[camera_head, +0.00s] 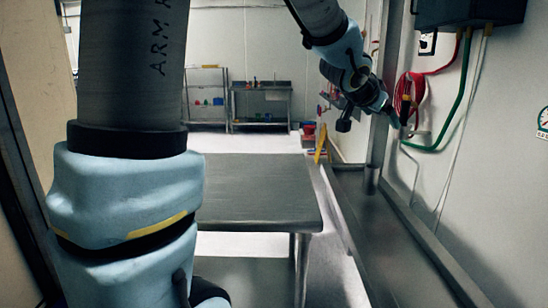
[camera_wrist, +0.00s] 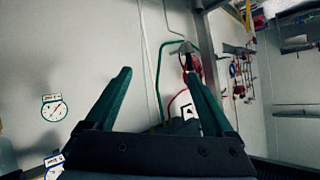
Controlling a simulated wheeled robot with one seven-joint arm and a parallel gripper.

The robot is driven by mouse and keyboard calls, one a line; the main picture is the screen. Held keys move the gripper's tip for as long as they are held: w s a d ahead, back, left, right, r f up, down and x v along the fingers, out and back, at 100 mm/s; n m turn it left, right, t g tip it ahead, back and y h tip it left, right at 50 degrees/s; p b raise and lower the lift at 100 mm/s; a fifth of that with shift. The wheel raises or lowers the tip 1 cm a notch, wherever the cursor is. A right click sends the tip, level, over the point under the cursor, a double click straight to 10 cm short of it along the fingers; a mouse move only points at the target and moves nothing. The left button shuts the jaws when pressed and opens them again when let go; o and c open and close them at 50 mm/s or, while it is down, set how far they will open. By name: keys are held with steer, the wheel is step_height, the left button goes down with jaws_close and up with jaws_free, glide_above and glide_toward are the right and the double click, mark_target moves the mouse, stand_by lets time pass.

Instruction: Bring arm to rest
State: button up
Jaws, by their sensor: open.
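My arm spans the left and upper part of the head view. Its wrist end hangs in the air at the upper right, in front of the wall with the hoses. My gripper (camera_head: 391,116) shows there small and partly dark. In the wrist view my gripper (camera_wrist: 163,95) has its two green fingers spread wide apart, with nothing between them but the wall and hoses beyond. It is open and empty, and touches nothing that I can see.
A bare steel table (camera_head: 262,190) stands ahead. A steel ledge (camera_head: 390,225) runs along the right wall, with an upright post beside it. Red and green hoses (camera_head: 457,100) hang from a dark box (camera_head: 470,12). A shelf unit (camera_head: 262,103) stands far back.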

steer(key=a+f+n+g+y, duration=0.1)
steer(key=a+f+n+y, duration=0.2)
steer(key=a+f, duration=0.6)
steer(key=a+f+n+g+y, duration=0.1)
steer(key=a+f+n+y, duration=0.25)
steer(key=a, duration=0.95)
steer(key=s+a+f+n+g+y, duration=0.1)
steer(key=s+a+f+n+g, duration=0.1)
steer(key=s+a+f, duration=0.2)
steer(key=s+a+f+n+g, duration=0.2)
steer(key=s+a+f, duration=0.2)
steer(key=s+a, duration=0.5)
steer(key=shift+f+n+g+y, duration=0.3)
steer(key=shift+n+g+y, duration=0.05)
steer(key=shift+g, duration=0.05)
stand_by(0.7)
